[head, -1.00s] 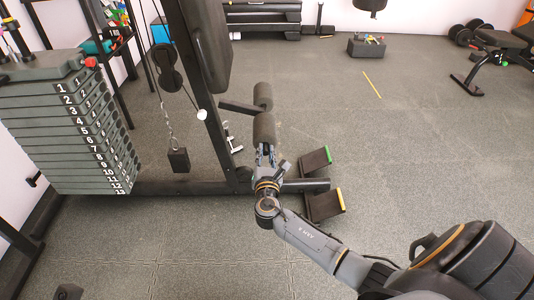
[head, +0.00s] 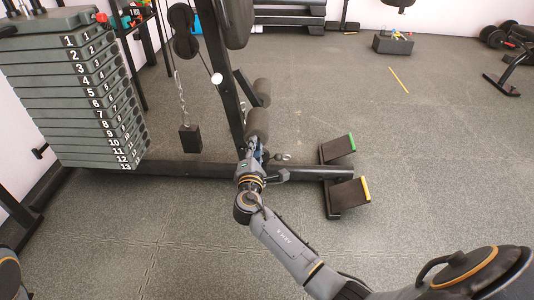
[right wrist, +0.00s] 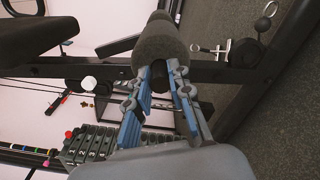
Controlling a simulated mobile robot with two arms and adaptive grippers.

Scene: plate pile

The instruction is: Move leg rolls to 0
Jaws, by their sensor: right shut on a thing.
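The leg rolls are two dark foam cylinders on the gym machine's upright frame (head: 229,85). The near roll (head: 257,123) is low beside the upright, and the far roll (head: 262,90) is behind it. My right gripper (head: 257,150) is at the near end of the near roll. In the right wrist view, its blue-lined fingers (right wrist: 161,80) are shut around the end piece of the foam roll (right wrist: 160,42). My left gripper is not in view.
A numbered weight stack (head: 82,100) stands at the left. Two footplates (head: 350,192) stand on the base to the right of my right gripper. A black block (head: 190,139) hangs on a chain. The floor at right is mostly clear.

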